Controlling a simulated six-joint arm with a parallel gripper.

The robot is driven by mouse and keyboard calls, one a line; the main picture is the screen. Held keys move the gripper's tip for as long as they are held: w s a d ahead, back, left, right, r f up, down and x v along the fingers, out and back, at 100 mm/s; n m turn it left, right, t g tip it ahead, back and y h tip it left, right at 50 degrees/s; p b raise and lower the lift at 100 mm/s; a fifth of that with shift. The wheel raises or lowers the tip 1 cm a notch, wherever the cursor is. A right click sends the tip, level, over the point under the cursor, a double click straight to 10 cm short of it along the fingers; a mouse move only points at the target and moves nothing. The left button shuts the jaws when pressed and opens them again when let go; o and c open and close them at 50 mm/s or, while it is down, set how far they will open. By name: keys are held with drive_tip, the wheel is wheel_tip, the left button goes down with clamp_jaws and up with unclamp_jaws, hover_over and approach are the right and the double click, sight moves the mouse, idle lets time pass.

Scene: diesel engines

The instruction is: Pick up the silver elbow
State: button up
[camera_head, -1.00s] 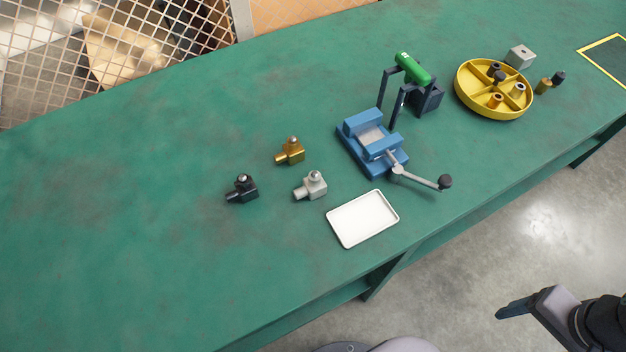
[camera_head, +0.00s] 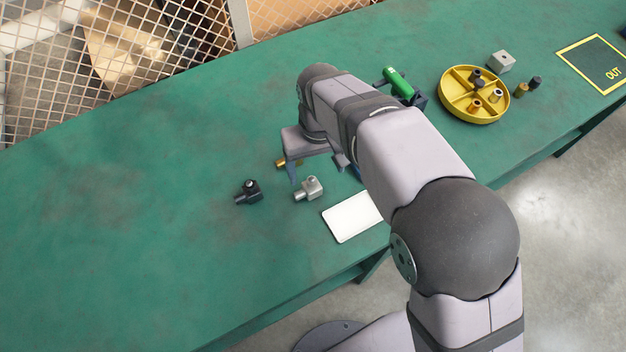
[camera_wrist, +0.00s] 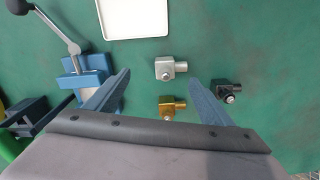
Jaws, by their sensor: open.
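The silver elbow (camera_head: 309,188) lies on the green bench, between the black elbow (camera_head: 249,192) and the white tray (camera_head: 352,217). It also shows in the wrist view (camera_wrist: 170,68), ahead of the fingers and nearer the left-right middle. My gripper (camera_head: 318,172) is above the bench by the elbows, open and empty; in the wrist view its two blue fingers (camera_wrist: 160,93) are wide apart. The brass elbow (camera_wrist: 172,107) lies between the fingers in that view, and in the head view my gripper partly hides it (camera_head: 282,163). The black elbow lies near the right finger in the wrist view (camera_wrist: 228,89).
A blue vise (camera_wrist: 88,78) with a crank handle stands beside the left finger; my arm mostly hides it in the head view. A yellow divided dish (camera_head: 449,99) with small parts, a grey block (camera_head: 501,61) and a yellow-outlined OUT area (camera_head: 598,64) lie farther right. The bench's left side is clear.

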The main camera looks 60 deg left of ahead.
sight(307, 182)
drive_tip(key=shift+s+a+f+n, duration=0.1)
drive_tip(key=shift+s+a+n, duration=0.1)
drive_tip(key=shift+s, duration=0.45)
drive_tip(key=shift+s+a+n, duration=0.1)
drive_tip(key=shift+s+a, duration=0.05)
drive_tip(key=shift+s, duration=0.45)
drive_tip(key=shift+w+f+p, duration=0.15)
drive_tip(key=shift+f+p, duration=0.75)
drive_tip(key=shift+f, duration=2.75)
drive_tip(key=shift+c, duration=0.3)
drive_tip(key=c, duration=1.3)
drive_tip(key=shift+r, duration=0.1)
